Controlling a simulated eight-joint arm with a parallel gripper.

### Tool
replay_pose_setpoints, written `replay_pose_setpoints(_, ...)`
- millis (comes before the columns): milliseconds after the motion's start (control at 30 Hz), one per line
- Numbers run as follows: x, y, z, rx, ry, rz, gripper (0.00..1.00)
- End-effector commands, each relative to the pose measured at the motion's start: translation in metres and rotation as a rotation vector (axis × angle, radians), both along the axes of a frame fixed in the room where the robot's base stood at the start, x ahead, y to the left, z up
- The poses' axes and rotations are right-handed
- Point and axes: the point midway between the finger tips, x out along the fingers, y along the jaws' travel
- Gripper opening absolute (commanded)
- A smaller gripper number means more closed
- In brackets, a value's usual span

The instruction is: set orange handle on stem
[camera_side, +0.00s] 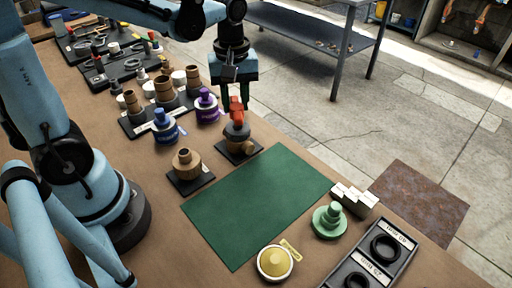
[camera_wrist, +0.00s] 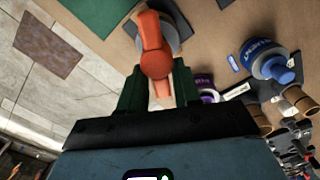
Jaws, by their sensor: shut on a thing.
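The orange handle (camera_side: 236,112) is between the fingers of my gripper (camera_side: 237,98), which is shut on it and points down. The handle also shows in the wrist view (camera_wrist: 153,45), between the two dark green fingers (camera_wrist: 158,88). Directly below it in the side view is a valve (camera_side: 237,132) with a dark grey top and a tan side port, on a black base plate. In the wrist view a grey round part of it (camera_wrist: 172,30) shows behind the handle. The stem is hidden by the handle. I cannot tell whether the handle touches it.
A tan valve (camera_side: 186,164) stands at front left. Blue (camera_side: 164,126) and purple (camera_side: 207,104) bottles stand left of my gripper. A green mat (camera_side: 258,205) lies clear in front. A yellow-topped container (camera_side: 275,263), green knob piece (camera_side: 329,220) and black ring tray (camera_side: 372,262) are nearer.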

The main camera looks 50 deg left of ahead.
Motion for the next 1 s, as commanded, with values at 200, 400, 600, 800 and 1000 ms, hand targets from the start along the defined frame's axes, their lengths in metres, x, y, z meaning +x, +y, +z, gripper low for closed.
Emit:
replay_pose_setpoints(200, 0.000, 0.000, -0.006, 0.000, 0.000, 0.000, 0.04)
replay_pose_setpoints(400, 0.000, 0.000, -0.010, 0.000, 0.000, 0.000, 0.04)
replay_pose_setpoints(600, 0.000, 0.000, -0.010, 0.000, 0.000, 0.000, 0.04)
replay_pose_setpoints(800, 0.000, 0.000, -0.011, 0.000, 0.000, 0.000, 0.04)
replay_pose_setpoints(1000, 0.000, 0.000, -0.016, 0.000, 0.000, 0.000, 0.04)
